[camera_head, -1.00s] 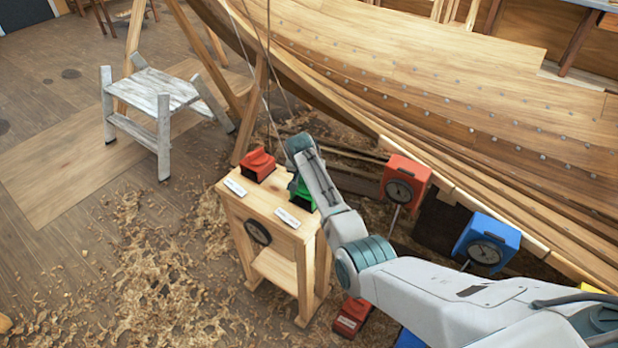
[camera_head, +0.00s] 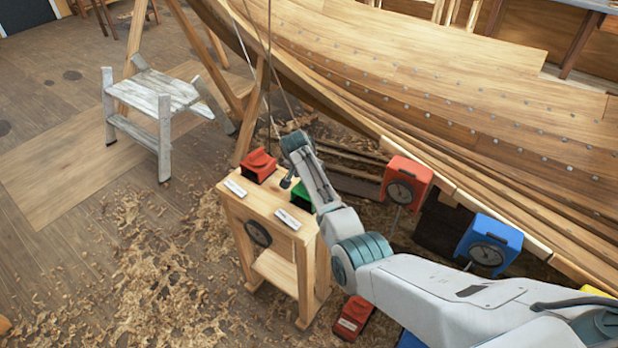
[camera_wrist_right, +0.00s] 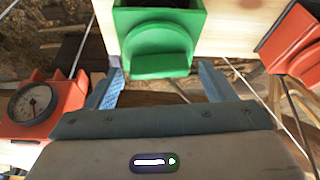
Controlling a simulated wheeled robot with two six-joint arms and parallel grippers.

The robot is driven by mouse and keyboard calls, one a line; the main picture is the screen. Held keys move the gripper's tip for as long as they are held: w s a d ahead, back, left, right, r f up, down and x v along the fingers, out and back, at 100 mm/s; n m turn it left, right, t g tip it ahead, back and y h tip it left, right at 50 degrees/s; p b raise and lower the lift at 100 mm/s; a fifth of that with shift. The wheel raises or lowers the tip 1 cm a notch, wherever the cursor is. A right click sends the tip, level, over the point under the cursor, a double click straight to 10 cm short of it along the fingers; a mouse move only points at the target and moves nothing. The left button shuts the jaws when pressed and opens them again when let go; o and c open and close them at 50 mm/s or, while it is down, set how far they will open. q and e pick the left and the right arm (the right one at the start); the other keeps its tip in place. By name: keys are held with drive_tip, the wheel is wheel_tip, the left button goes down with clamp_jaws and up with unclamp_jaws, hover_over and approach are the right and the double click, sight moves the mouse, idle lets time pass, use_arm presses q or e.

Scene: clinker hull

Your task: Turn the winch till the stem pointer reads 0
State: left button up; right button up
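A wooden stand (camera_head: 270,195) carries a red winch block (camera_head: 259,166) and a green winch block (camera_head: 301,197), each beside a white label too small to read. A dark round dial (camera_head: 258,233) is on the stand's front; its reading is unclear. My right gripper (camera_wrist_right: 160,72) is open, its two fingers apart on either side of the lower green block (camera_wrist_right: 155,40) in the right wrist view; contact cannot be told. In the head view my right arm partly covers the green block. The stem pointer cannot be identified with certainty. My left gripper is out of view.
A red dial box (camera_head: 406,183) and a blue dial box (camera_head: 487,243) stand along the planked hull (camera_head: 440,90). A red block (camera_head: 352,317) lies low beside the stand. A grey step stool (camera_head: 160,95) stands at left. Shavings cover the floor.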

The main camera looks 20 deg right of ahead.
idle(0.3)
drive_tip(key=b+v, duration=0.2)
drive_tip(key=v, duration=0.8)
drive_tip(key=shift+r+b, duration=0.35)
drive_tip(key=shift+s, duration=0.15)
